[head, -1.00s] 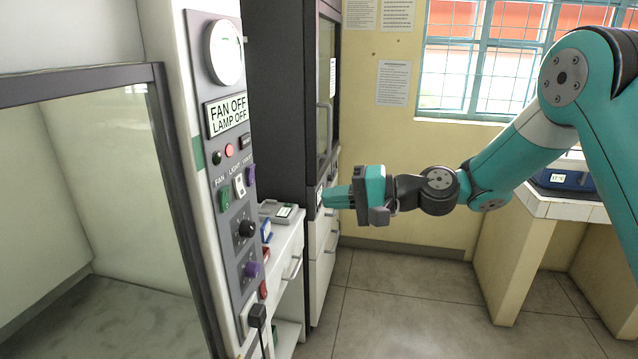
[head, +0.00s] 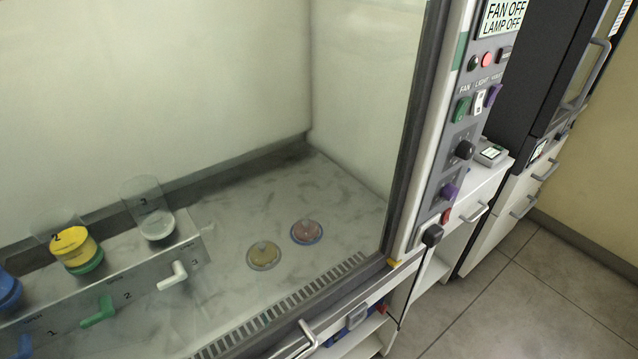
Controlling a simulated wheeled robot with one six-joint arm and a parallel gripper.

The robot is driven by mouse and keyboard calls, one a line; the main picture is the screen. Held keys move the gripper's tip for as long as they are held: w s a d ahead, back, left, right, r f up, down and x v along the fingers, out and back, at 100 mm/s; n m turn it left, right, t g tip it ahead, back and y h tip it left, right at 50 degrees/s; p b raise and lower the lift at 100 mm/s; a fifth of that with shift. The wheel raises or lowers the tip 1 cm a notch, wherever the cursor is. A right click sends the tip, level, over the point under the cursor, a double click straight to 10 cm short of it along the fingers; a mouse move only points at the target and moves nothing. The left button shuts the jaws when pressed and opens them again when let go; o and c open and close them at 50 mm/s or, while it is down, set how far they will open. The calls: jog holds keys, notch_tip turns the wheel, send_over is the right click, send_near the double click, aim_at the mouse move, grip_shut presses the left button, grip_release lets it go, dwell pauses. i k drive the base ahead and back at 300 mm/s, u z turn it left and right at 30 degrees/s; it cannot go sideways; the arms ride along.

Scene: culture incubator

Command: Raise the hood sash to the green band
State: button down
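The hood sash (head: 406,165) is a clear pane with a dark frame, in front of the hood chamber. Its dark right side runs along the white pillar, and its lower right corner is close to a small yellow mark (head: 392,263) on the pillar. A grey bar handle (head: 305,338) shows at the bottom edge of the picture. The green band (head: 460,50) is on the pillar, well above that corner, left of the control panel. My gripper is not in the head view, so its state is hidden.
Inside the hood are two round dishes (head: 263,256) and a numbered rack (head: 140,270) with coloured containers. The control panel (head: 465,150) reads FAN OFF, LAMP OFF. A white cabinet (head: 450,235) and dark-topped unit stand right. The floor (head: 490,300) at lower right is clear.

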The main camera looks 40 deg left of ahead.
aim_at(437, 12)
jog(key=k, duration=0.5)
jog(key=u, duration=0.5)
jog(key=i, duration=0.55)
jog(key=z, duration=0.75)
jog(key=k, duration=0.8)
jog(key=u, duration=0.4)
